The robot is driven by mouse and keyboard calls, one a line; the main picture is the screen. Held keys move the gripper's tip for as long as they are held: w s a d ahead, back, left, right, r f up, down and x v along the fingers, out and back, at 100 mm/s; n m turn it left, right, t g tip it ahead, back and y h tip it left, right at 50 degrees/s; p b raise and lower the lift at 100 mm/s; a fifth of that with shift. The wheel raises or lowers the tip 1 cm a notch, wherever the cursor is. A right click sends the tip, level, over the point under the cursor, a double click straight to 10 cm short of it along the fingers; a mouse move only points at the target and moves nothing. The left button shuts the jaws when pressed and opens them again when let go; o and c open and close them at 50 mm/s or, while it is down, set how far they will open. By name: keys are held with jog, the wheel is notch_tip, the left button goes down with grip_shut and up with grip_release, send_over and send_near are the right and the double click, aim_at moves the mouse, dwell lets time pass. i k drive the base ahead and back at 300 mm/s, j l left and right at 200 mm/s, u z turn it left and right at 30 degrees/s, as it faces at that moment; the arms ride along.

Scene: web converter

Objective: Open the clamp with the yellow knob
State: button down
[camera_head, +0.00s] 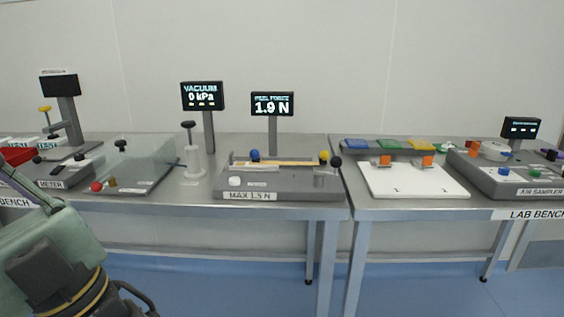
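A peel force tester (300,183) stands on the middle bench, its front plate reading "MAX 1.5 N". A small yellow knob (323,156) sits at the right end of its top. A black knob (335,162) is close beside it on the right. A blue knob (254,155) is at the left end, and a pale yellow strip (285,163) lies between the two ends. The clamp under the yellow knob is too small to tell whether it is open or shut. My arm shows at the lower left, but my gripper is outside the picture.
The tester's display (272,104) reads 1.9 N. A vacuum display (202,96) and a white post (194,160) stand left of the tester. A white board (415,185) lies on the right bench. Floor in front is clear.

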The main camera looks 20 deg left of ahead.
aim_at(324, 155)
jog(key=i+l+u, duration=0.1)
jog(key=l+u, duration=0.75)
jog(key=l, duration=0.2)
jog(key=l+u, duration=0.15)
jog(key=l, duration=0.5)
jog(key=k+l+u, duration=0.15)
jog(key=l, duration=1.15)
jog(key=k+l, duration=0.1)
jog(key=l, duration=0.65)
jog(key=i, duration=1.45)
